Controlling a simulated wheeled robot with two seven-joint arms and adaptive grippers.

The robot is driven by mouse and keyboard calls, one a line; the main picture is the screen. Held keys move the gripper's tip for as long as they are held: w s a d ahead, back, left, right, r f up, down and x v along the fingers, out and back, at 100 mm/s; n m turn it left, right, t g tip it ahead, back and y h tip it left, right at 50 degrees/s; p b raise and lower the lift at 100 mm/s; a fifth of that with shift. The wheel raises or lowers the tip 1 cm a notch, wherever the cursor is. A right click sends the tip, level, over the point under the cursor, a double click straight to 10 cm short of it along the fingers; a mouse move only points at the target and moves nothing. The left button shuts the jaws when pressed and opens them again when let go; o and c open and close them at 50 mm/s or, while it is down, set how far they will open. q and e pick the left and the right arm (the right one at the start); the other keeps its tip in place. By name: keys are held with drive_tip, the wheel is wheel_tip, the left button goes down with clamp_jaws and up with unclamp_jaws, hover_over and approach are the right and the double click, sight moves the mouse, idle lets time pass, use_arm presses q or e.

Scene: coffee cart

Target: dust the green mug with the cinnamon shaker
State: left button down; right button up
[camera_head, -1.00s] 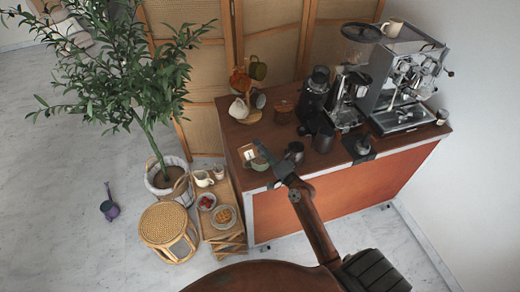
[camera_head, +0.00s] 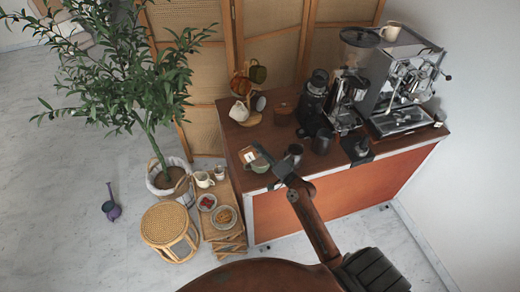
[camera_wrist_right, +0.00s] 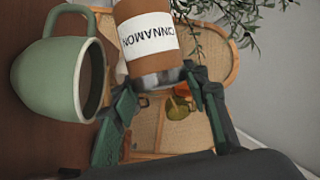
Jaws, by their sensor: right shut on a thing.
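The green mug (camera_wrist_right: 62,75) stands on the brown cart top, at the left of the right wrist view, its open rim facing the picture's right. In the head view the mug (camera_head: 260,164) is small, near the cart's front left corner. My right gripper (camera_wrist_right: 165,100) is shut on the cinnamon shaker (camera_wrist_right: 148,36), an orange-brown jar with a white label and metal end. The shaker lies tipped across the mug's opening direction, close to the rim. Its label shows in the head view beside the mug. I see no powder. My left gripper is out of view.
A mug tree (camera_head: 250,95) stands behind on the cart. A dark cup (camera_head: 294,152), a dark pitcher (camera_head: 323,141), a grinder (camera_head: 313,100) and the espresso machine (camera_head: 400,85) are to the right. A low wooden stand with plates (camera_head: 224,216) is at the left.

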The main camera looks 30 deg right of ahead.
drive_tip(key=shift+r, duration=0.1)
idle(0.6)
drive_tip(key=shift+r+n+g+p, duration=0.4)
drive_tip(key=shift+n+p, duration=0.5)
drive_tip(key=shift+p, duration=0.7)
drive_tip(key=shift+r+n+p, duration=0.25)
drive_tip(key=shift+n+p, duration=0.05)
drive_tip(key=shift+p, duration=0.5)
drive_tip(key=shift+r+n+g+p, duration=0.4)
drive_tip(key=shift+n+p, duration=0.3)
drive_tip(key=shift+p, duration=0.7)
drive_tip(key=shift+p, duration=0.3)
